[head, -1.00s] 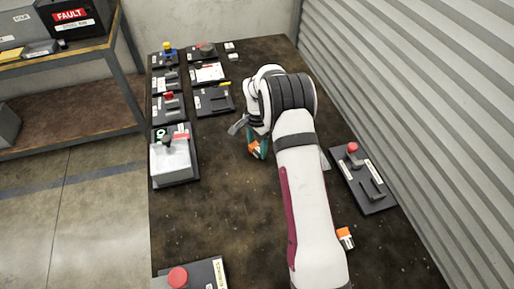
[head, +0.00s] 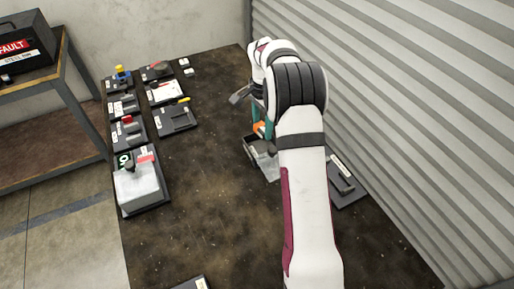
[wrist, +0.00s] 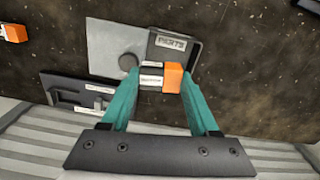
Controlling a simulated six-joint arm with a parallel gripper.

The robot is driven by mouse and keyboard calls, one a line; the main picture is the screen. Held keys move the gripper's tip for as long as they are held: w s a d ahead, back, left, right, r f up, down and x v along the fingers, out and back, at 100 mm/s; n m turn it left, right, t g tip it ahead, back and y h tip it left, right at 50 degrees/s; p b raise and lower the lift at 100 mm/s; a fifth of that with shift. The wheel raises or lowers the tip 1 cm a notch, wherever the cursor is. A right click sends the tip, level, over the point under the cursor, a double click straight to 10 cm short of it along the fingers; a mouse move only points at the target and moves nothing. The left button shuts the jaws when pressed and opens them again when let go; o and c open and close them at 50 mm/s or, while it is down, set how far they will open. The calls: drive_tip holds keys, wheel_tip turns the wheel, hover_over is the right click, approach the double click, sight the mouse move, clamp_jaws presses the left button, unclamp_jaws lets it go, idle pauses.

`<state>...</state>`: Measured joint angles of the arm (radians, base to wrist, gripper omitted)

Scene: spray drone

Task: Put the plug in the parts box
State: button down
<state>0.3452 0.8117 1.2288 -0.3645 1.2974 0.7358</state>
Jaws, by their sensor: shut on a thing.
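My gripper (wrist: 160,78) has teal fingers and is shut on the plug (wrist: 153,75), which has an orange end and a dark body with a white label. In the head view the plug's orange part (head: 259,127) shows beside my arm. The parts box (wrist: 198,52), dark grey with a PARTS label, lies below and just beyond the plug in the wrist view. A light grey plate with a round knob (wrist: 108,45) adjoins its left side. In the head view the box (head: 250,146) is partly hidden by my arm. How high the plug is above it is unclear.
A black plate with a handle (head: 345,188) is right of my arm, near the corrugated wall. Several fixtures, including one with a grey box (head: 138,188), line the table's left side. Another orange-ended piece (wrist: 14,33) lies at the wrist view's left. The middle table is clear.

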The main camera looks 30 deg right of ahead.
sight(262, 150)
drive_tip(key=shift+w+d+f+m, duration=0.5)
drive_tip(key=shift+w+f+m, duration=0.25)
drive_tip(key=shift+w, duration=0.1)
wheel_tip(262, 150, down, 8)
drive_tip(key=shift+f, duration=0.25)
drive_tip(key=shift+f, duration=0.1)
drive_tip(key=shift+c, duration=2.1)
unclamp_jaws()
